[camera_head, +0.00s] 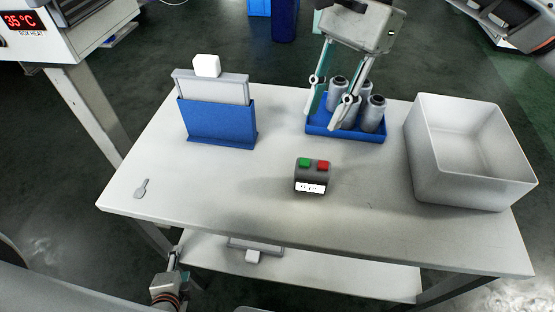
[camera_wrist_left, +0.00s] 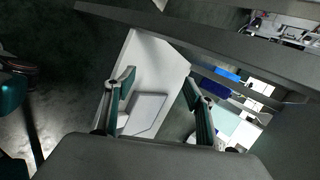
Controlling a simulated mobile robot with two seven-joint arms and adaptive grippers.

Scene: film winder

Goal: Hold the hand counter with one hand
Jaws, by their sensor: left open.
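The hand counter (camera_head: 312,178) is a small dark box with a green button, a red button and a white display, standing on the front middle of the white table (camera_head: 250,190). No gripper touches it. My left gripper (camera_head: 178,262) is low at the table's front left, below the tabletop and apart from the counter. In the left wrist view its fingers (camera_wrist_left: 160,82) are spread with nothing between them. My right gripper (camera_head: 325,116) hangs from the top with spread fingers, behind the counter and in front of the spools; its fingers partly hide them.
A blue tray (camera_head: 374,136) holds several grey spools (camera_head: 373,114). A white bin (camera_head: 470,180) stands at the right. A blue holder (camera_head: 215,125) with a grey plate is at the left, near a small grey key-like piece (camera_head: 142,188). A lower shelf (camera_head: 330,275) lies beneath. Space around the counter is clear.

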